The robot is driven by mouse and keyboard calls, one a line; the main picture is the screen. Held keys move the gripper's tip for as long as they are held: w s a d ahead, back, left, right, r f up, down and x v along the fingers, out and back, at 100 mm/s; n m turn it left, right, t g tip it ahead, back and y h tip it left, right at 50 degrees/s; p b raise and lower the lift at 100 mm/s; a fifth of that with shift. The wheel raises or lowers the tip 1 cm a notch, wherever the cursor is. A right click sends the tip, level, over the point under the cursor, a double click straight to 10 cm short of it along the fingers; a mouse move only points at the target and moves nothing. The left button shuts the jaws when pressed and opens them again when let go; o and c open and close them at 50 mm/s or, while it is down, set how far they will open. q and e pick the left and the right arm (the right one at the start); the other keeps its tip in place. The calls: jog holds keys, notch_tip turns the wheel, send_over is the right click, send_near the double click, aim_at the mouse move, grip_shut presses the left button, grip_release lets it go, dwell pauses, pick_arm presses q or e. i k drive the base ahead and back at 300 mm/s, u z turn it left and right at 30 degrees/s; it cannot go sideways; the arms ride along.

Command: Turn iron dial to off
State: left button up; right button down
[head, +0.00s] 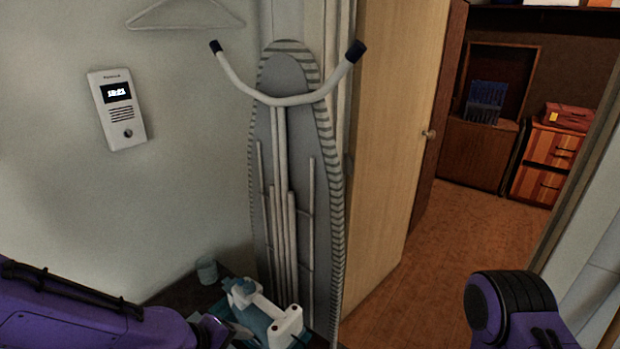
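The iron (288,326), white and teal, is at the bottom centre of the head view, on a dark surface beside the wall. Its lower part is cut off by the picture's edge. I cannot make out its dial. My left arm comes in from the bottom left, and my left gripper (215,330) is close to the iron's left side. The gripper is small and partly cut off, so I cannot tell whether it is open or touches the iron. My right arm shows at the bottom right, with its gripper out of view.
A small grey-green cup (207,271) stands behind the iron on the dark surface (180,293). A folded ironing board (285,75) leans upright behind them. A wooden door (395,130) stands open at the right, with clear floor (450,240) beyond.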

aim_at(249, 287)
jog(key=u, duration=0.05)
jog(key=k, duration=1.1)
